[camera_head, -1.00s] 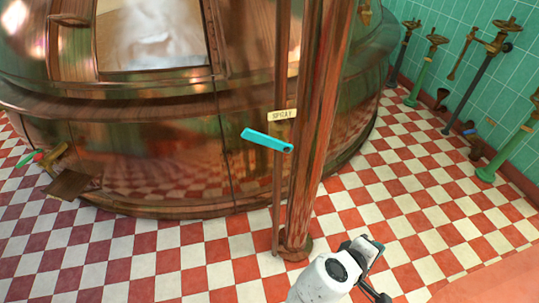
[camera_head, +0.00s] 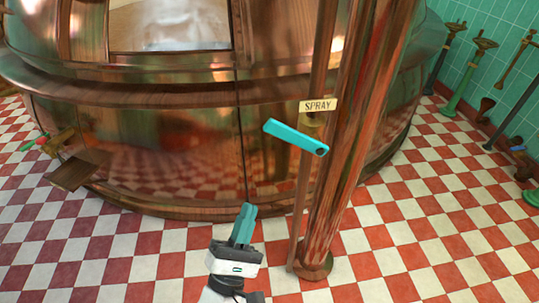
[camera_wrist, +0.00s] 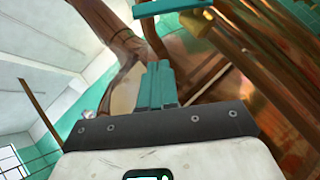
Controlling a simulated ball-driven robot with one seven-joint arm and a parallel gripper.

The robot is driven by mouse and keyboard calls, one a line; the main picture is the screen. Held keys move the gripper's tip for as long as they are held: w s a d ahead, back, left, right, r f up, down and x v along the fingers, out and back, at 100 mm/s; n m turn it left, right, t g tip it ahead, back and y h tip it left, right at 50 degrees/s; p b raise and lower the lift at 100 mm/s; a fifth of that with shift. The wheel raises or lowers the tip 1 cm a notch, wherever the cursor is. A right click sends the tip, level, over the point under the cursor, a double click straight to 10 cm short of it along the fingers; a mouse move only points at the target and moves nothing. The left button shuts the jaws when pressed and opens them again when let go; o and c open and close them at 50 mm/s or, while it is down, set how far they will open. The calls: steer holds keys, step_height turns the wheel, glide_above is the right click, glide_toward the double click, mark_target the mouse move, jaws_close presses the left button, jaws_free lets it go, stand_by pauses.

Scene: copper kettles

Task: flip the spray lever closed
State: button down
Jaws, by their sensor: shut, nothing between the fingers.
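The spray lever (camera_head: 293,137) is a teal bar on a thin copper pipe, under a pale SPRAY label (camera_head: 318,105). It slants down from its free left end to its right end at the pipe. My gripper (camera_head: 246,210) is shut and empty, with teal fingers pointing up. In the head view it is below and left of the lever, apart from it. In the wrist view the fingers (camera_wrist: 156,68) point toward a teal bar at the top edge (camera_wrist: 172,7), which looks like the lever; a gap shows between them.
A thick copper column (camera_head: 345,160) stands right beside the lever's pipe. The large copper kettle (camera_head: 170,150) fills the space behind. Green and brass valve stands (camera_head: 468,75) line the tiled wall at right. The checkered floor (camera_head: 410,245) is clear at front right.

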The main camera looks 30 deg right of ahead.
mark_target(298, 139)
steer(key=shift+w+r, duration=0.1)
steer(key=s+r+p+x, duration=0.1)
steer(key=s+x, duration=0.1)
steer(key=x, duration=1)
steer(key=shift+d+r, duration=0.5)
steer(key=shift+r, duration=0.1)
